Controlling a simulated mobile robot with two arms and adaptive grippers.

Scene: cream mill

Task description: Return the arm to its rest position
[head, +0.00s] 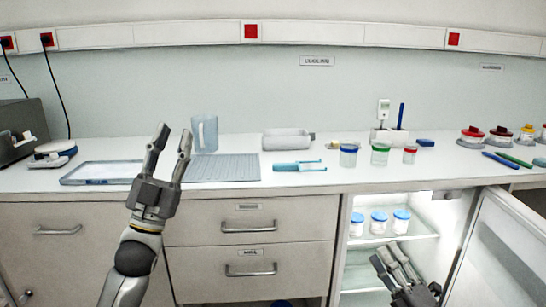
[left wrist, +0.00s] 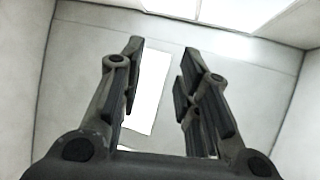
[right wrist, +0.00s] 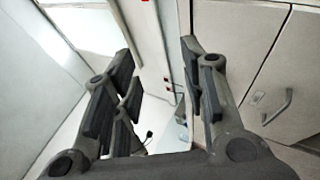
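My left gripper (head: 170,150) is raised in front of the counter, fingers pointing up, open and empty. In the left wrist view its spread fingers (left wrist: 157,85) have only the wall and ceiling behind them. My right gripper (head: 392,258) is low at the right, in front of the open fridge compartment. Its fingers stand apart in the right wrist view (right wrist: 160,85), with nothing between them.
The fridge door (head: 510,250) stands open at the right. Jars with blue lids (head: 378,222) sit on its shelf. On the counter (head: 330,182) are a pitcher (head: 205,135), a ribbed mat (head: 222,168), a tray (head: 100,173) and several lidded jars (head: 348,156).

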